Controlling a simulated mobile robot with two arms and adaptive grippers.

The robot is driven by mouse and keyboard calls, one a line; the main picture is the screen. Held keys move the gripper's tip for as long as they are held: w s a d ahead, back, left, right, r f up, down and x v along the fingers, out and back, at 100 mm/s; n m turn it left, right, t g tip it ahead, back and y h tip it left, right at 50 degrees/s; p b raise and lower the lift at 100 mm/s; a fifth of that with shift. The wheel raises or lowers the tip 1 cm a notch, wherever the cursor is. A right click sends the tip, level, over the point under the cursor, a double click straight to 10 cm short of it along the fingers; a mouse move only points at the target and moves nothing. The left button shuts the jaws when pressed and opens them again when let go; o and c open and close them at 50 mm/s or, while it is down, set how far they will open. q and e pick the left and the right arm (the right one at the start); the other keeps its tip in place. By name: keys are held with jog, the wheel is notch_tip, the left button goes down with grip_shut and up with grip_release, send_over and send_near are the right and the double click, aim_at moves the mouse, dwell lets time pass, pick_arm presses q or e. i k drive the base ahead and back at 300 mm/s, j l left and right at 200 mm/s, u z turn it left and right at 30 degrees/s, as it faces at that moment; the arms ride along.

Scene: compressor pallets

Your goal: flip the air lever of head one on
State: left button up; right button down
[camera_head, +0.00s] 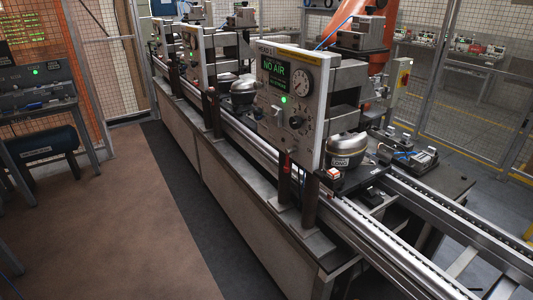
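The head one panel (311,133) stands upright over the conveyor line, with a "HEAD 1" label at its top edge. Its screen (274,70) reads "NO AIR" in green. A round gauge (302,83) sits right of the screen, and a green lamp (284,100) is lit below it. A small pale lever-like part (278,114) sits on the lower left of the panel, beside a dark round knob (296,122). It is too small to tell which way the lever points. Neither of my grippers is in view.
A compressor (346,150) sits on a pallet right of the panel. Conveyor rails (375,235) run toward the lower right. Similar panels stand farther back along the line. A bench with equipment (40,95) is at the left. The brown floor (125,215) in front is clear.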

aim_at(287, 162)
jog(key=i+j, duration=0.25)
jog(key=i+j+z, duration=0.1)
jog(key=i+j, duration=0.2)
jog(key=j, duration=0.2)
jog(key=i+j, duration=0.25)
jog(key=i+j+z, duration=0.1)
jog(key=i+j, duration=0.15)
jog(key=j, duration=0.25)
jog(key=i+j, duration=0.25)
jog(key=j, duration=0.15)
jog(key=z, duration=0.05)
